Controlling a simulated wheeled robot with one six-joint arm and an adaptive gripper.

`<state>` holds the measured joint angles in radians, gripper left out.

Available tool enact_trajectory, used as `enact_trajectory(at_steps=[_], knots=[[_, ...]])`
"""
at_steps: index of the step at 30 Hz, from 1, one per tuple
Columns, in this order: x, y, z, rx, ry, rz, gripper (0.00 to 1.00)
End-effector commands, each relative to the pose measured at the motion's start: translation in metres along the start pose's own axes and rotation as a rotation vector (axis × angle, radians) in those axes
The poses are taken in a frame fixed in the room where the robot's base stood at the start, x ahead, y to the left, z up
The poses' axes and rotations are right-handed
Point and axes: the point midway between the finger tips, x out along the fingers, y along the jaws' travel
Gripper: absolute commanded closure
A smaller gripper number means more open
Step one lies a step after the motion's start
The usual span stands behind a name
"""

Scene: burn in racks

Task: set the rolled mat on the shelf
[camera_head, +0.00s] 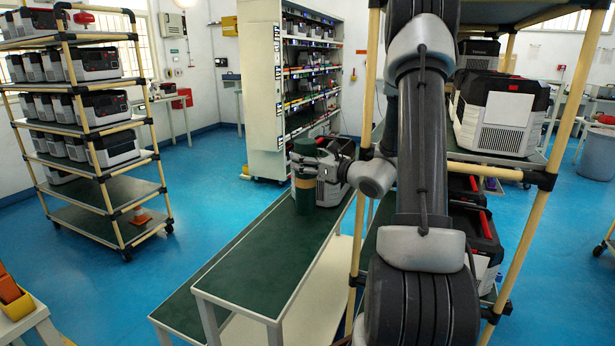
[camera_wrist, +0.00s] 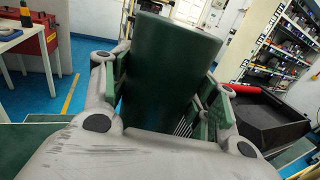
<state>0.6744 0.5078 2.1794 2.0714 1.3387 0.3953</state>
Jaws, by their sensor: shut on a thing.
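The rolled mat (camera_head: 304,193) is a dark green upright cylinder with a tan band, at the green-topped bench in the middle of the head view. My gripper (camera_head: 306,165) is shut around its upper part. In the wrist view the mat (camera_wrist: 168,65) fills the space between the fingers of my gripper (camera_wrist: 165,90). Whether its lower end touches the bench top is unclear. Several shelves are in view, and I cannot tell which one is meant: a left rack (camera_head: 104,178) with bare lower shelves, and a right rack (camera_head: 470,158) holding power units.
The long green bench (camera_head: 270,245) is clear in front of the mat. A grey and black unit (camera_head: 335,165) stands just behind the mat. A tall white test cabinet (camera_head: 262,90) is behind. Blue floor lies open between bench and left rack. An orange cone (camera_head: 140,216) sits on the left rack's bottom shelf.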

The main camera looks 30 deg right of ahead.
Motion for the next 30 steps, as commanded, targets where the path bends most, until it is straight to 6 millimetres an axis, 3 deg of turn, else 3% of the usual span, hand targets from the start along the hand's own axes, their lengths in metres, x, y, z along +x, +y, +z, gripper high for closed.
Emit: enact_trajectory(at_steps=[10,23,24,27,30], knots=[[0.0,-0.001,-0.043,0.0,-0.003,-0.001,1.0],[0.0,0.0,-0.049,-0.001,-0.003,-0.001,1.0],[0.0,0.0,-0.049,-0.001,-0.001,-0.001,0.34],[0.0,0.0,-0.049,-0.001,-0.001,-0.001,0.2],[0.0,0.0,-0.049,-0.001,-0.001,-0.001,0.2]])
